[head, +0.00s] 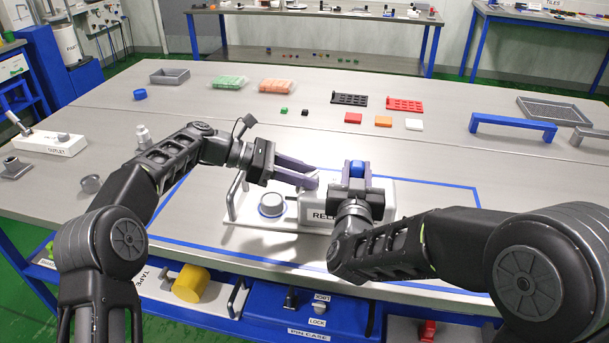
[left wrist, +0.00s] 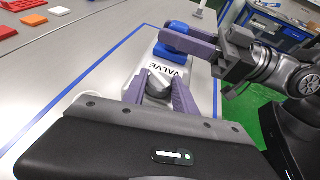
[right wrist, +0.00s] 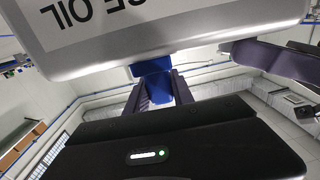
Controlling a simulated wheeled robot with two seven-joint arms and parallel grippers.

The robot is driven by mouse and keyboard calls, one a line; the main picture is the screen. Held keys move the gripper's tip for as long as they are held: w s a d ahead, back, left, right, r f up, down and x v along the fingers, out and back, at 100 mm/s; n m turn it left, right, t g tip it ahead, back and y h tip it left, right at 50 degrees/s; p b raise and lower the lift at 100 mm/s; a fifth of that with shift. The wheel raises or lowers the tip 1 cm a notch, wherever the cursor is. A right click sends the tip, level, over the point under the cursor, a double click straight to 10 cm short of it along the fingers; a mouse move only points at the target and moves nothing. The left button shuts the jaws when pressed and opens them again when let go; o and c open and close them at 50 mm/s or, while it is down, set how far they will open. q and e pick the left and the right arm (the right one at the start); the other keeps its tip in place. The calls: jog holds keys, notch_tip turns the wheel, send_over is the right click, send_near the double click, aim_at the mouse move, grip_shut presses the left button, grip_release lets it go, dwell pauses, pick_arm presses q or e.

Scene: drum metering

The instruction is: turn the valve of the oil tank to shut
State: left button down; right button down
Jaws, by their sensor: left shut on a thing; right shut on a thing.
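The white oil tank (head: 383,192) stands inside a blue outline on the table, its RELEASE OIL label partly covered by my right arm. Its grey valve knob (left wrist: 158,83) shows in the left wrist view beside the VALVE label. My left gripper (head: 310,178) is shut on the knob, with one finger on each side. My right gripper (right wrist: 158,90) is shut on a blue part (right wrist: 154,68) at the tank. The blue part also shows in the left wrist view (left wrist: 170,51). The knob's exact setting cannot be told.
A white stand with a round grey cup (head: 271,204) and a handle (head: 236,194) is left of the tank. An outlet block (head: 50,142) stands at the far left. A blue bridge-shaped handle (head: 513,125) lies at the right.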

pick_arm(q)
jog(key=shift+r+m+g, duration=0.1)
jog(key=shift+m+g, duration=0.2)
jog(key=c, duration=1)
grip_release()
jog(key=shift+n, duration=0.4)
